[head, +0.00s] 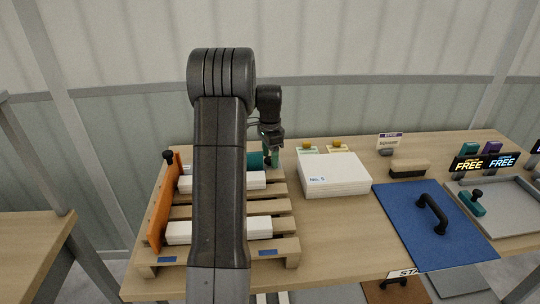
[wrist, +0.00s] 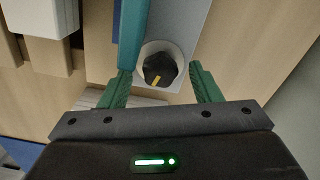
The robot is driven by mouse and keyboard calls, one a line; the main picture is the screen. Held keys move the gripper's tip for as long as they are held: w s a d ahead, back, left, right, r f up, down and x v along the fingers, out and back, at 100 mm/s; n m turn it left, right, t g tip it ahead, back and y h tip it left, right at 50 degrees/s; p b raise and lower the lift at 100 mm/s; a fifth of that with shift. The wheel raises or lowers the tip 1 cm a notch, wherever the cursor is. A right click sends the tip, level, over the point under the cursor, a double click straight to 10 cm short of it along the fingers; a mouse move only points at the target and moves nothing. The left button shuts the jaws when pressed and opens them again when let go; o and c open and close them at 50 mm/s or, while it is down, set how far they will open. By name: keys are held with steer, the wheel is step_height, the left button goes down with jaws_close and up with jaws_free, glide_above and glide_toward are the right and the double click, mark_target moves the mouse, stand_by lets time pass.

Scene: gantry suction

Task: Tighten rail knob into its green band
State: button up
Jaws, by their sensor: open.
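A black knob (wrist: 158,69) with a yellow pointer mark sits in a round whitish dial (wrist: 175,51) on a grey plate in the wrist view. The pointer aims toward the lower left, at my gripper's side. No green band shows on the visible part of the dial. My gripper (wrist: 158,80) is open, with one green finger on each side of the knob, apart from it. A teal bar (wrist: 133,35) runs beside the knob, close to the left finger. In the head view my gripper (head: 272,155) is at the table's back, and the knob is hidden.
A wooden pallet (head: 275,205) carries white bars (head: 255,226) and has an orange side rail (head: 163,210) with a black knob (head: 168,157). A white stack (head: 333,172) stands right of my gripper. A blue mat (head: 410,220) with a black handle (head: 432,213) lies further right.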

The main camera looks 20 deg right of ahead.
mark_target(270, 158)
step_height(270, 158, up, 14)
stand_by(0.4)
steer(key=shift+f+b, duration=0.2)
steer(key=shift+b, duration=0.15)
